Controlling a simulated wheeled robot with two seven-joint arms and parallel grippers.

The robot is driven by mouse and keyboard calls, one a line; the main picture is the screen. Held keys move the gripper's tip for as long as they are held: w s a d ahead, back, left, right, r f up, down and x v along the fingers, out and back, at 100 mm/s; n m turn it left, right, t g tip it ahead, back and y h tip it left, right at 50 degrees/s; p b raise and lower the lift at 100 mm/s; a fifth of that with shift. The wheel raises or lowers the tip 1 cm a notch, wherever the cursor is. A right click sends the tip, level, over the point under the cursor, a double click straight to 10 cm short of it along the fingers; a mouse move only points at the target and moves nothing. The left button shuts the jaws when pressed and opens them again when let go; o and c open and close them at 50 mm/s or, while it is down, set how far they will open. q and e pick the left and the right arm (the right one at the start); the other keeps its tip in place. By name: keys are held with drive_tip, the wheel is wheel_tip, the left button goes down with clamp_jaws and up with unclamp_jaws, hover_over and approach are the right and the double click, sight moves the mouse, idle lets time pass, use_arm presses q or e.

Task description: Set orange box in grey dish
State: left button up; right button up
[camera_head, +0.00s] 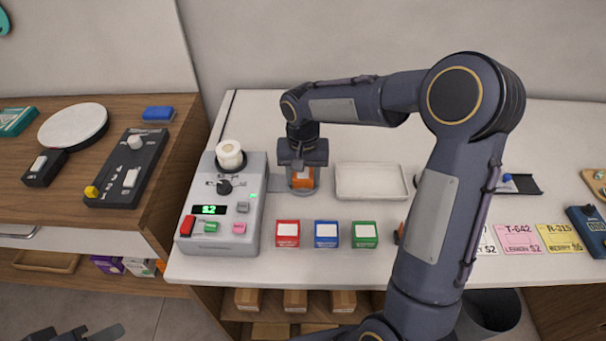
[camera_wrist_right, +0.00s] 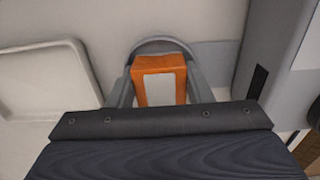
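The orange box (camera_head: 303,179) stands upright at the grey dish (camera_head: 302,190), a shallow round piece beside the grey machine. The dish's curved rim (camera_wrist_right: 164,43) shows behind the orange box (camera_wrist_right: 158,68) in the right wrist view; the dish floor is mostly hidden. My right gripper (camera_head: 303,177) points down over the dish, with its fingers along both sides of the box, apparently shut on it. Whether the box's base touches the dish is hidden. My left gripper (camera_head: 84,334) is only partly in view at the bottom left; its opening cannot be made out.
The grey machine (camera_head: 254,225) with buttons and a display stands close left of the dish. A white tray (camera_head: 371,196) lies to the right. Red (camera_head: 287,241), blue (camera_head: 326,241) and green (camera_head: 364,242) boxes stand in front. My right arm hides part of the counter.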

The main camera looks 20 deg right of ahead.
drive_tip(key=shift+w+r+p, duration=0.1)
drive_tip(key=shift+r+p, duration=0.3)
drive_tip(key=shift+r, duration=0.15)
drive_tip(key=shift+o, duration=0.4)
wheel_tip(320, 180, up, 11)
drive_tip(key=shift+r, duration=0.2)
drive_tip(key=s+d+r+n+t+y, duration=0.1)
drive_tip(key=s+r+n+t+y, duration=0.15)
drive_tip(key=s, duration=1.25)
drive_tip(key=s+a+f+n+t+y, duration=0.1)
drive_tip(key=s+a+f+t, duration=0.2)
drive_tip(key=s, duration=0.6)
drive_tip(key=shift+f, duration=1.25)
drive_tip(key=shift+a, duration=0.1)
